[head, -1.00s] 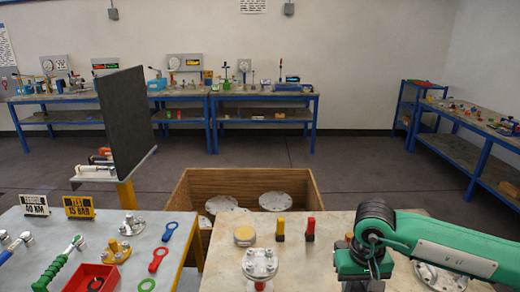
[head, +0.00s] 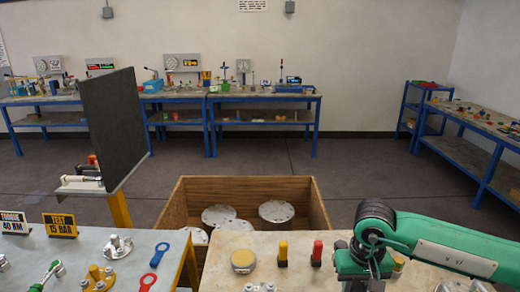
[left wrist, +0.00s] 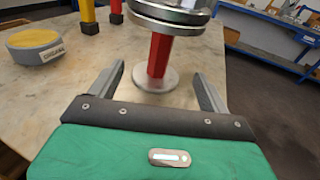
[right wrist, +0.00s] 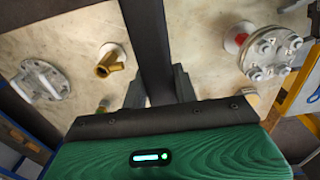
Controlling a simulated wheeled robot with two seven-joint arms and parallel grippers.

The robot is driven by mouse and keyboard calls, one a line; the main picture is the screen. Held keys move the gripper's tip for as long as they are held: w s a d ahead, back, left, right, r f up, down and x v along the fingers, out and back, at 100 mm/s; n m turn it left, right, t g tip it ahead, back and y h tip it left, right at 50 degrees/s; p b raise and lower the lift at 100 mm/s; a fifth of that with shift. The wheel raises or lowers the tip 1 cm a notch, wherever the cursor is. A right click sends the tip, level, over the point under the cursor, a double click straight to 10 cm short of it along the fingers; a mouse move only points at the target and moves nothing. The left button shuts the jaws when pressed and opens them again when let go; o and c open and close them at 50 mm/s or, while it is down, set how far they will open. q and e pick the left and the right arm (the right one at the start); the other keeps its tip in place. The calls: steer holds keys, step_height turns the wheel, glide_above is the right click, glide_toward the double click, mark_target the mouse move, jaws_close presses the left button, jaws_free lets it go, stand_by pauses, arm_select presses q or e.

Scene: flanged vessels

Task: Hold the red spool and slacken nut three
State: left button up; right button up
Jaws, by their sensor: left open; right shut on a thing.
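The red spool (left wrist: 160,55) stands upright on its round grey base in the left wrist view, with a metal flange on top. My left gripper (left wrist: 158,82) is open, its fingers on either side of the spool's column and apart from it. In the right wrist view the spool's red part (right wrist: 238,42) and its bolted flange (right wrist: 275,52) show at the right; no number marks nut three. My right gripper (right wrist: 159,88) is shut on a long dark bar (right wrist: 152,40), whose far end is out of view. In the head view only the flange's top (head: 262,287) shows.
A yellow-topped round block (head: 243,261), a yellow post (head: 283,254) and a red post (head: 316,253) stand on the bench. A wooden crate (head: 319,207) with white discs is behind it. The left table holds signs, ring spanners (head: 159,254) and flanged fittings.

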arm_select(q)
steer(key=shift+x, duration=4.2)
steer(key=c, duration=1.5)
steer(key=shift+o, duration=0.2)
